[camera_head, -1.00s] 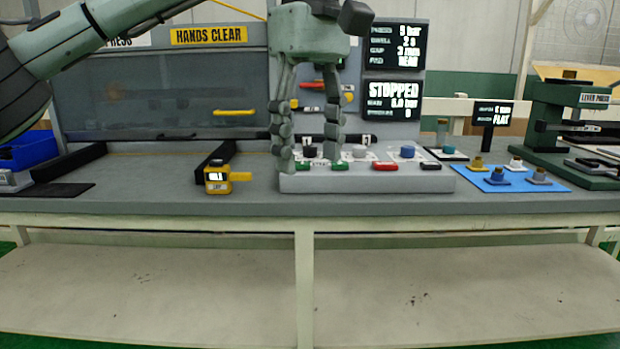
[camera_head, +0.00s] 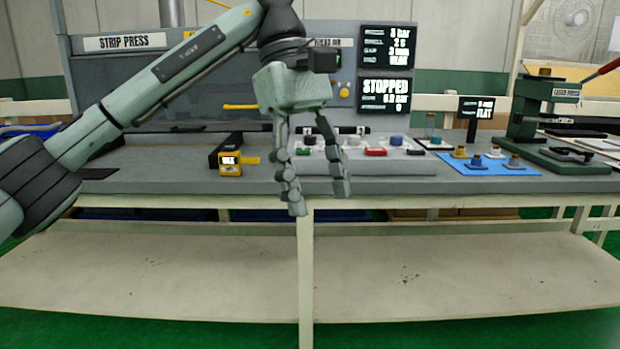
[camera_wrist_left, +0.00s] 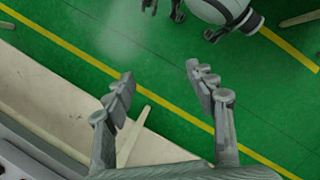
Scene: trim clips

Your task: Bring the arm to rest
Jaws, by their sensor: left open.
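My left gripper (camera_head: 318,200) hangs with its fingers downward in front of the bench's front edge, in the head view. Its two fingers are apart and nothing is between them. In the left wrist view the open fingers (camera_wrist_left: 160,85) show over the green floor, beside the pale lower shelf. The left arm reaches in from the left side of the head view. My right gripper is not seen in the head view.
The control box (camera_head: 405,160) with coloured buttons stands just behind the gripper. A yellow gauge (camera_head: 230,168) sits to its left. A blue mat (camera_head: 490,167) with several small parts and a green lever press (camera_head: 530,120) are at the right. The space before the bench is clear.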

